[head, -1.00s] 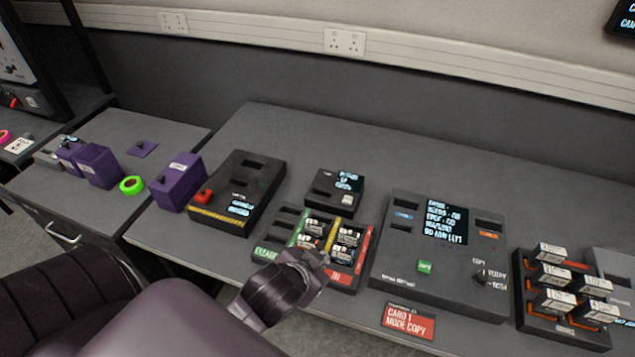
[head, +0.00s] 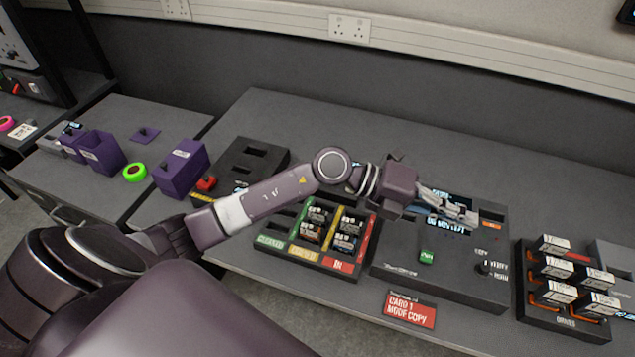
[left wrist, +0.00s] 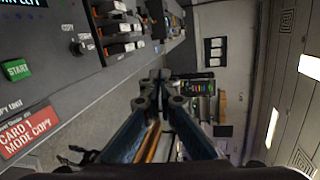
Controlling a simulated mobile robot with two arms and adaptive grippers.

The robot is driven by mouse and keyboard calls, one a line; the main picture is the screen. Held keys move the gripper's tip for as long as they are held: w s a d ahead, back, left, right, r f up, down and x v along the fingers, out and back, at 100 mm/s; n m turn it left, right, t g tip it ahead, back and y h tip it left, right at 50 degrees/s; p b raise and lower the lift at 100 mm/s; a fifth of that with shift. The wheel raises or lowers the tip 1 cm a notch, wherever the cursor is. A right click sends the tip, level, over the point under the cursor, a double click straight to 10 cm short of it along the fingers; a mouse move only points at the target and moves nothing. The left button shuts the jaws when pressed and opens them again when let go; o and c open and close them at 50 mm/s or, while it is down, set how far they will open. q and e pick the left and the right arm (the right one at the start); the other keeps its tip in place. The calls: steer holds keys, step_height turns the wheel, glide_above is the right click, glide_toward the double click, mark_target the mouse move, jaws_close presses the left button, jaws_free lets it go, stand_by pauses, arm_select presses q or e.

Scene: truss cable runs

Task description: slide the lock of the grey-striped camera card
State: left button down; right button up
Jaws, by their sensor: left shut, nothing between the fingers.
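Several small camera cards stand in the sorting tray (head: 352,268), which has green, yellow and red strips. One card (head: 310,232) shows near its middle. Stripe colours and locks are too small to tell, so I cannot pick out the grey-striped card. My left gripper (head: 468,214) is shut and empty. It hangs above the copy unit (head: 400,262), right of the tray, and partly covers that unit's screen. In the left wrist view the closed fingers (left wrist: 158,82) point away over the room, with no card between them. My right gripper is not in view.
A rack (head: 560,318) of white-labelled drives stands at the right. A red "CARD 1 MODE COPY" sign (head: 408,309) lies at the front edge. A black box (head: 245,160) and purple boxes (head: 181,168) are on the left. The back of the bench is clear.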

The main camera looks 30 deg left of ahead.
arm_select(q)
steer(key=a+f+m+g+y, duration=0.25)
steer(key=a+f+y, duration=0.25)
steer(key=a+f, duration=0.3)
steer(key=n+g+y, duration=0.2)
steer(key=y, duration=0.5)
glide_above(314, 210)
steer(key=w+d, duration=0.1)
steer(key=d, duration=0.7)
steer(key=x, duration=0.3)
steer(key=shift+w+a+f+t, duration=0.15)
steer(key=shift+f+t, duration=0.1)
steer(key=shift+f, duration=0.2)
steer(key=s+a+n+g+y, duration=0.1)
steer(key=a+y, duration=0.1)
steer(key=a, duration=0.6)
steer(key=shift+d+f+b, duration=0.15)
steer(key=shift+f+b, duration=0.85)
steer(key=shift+f, duration=0.25)
steer(key=shift+d+f+b, duration=0.15)
steer(key=shift+f+b, duration=0.8)
steer(key=shift+f, duration=0.35)
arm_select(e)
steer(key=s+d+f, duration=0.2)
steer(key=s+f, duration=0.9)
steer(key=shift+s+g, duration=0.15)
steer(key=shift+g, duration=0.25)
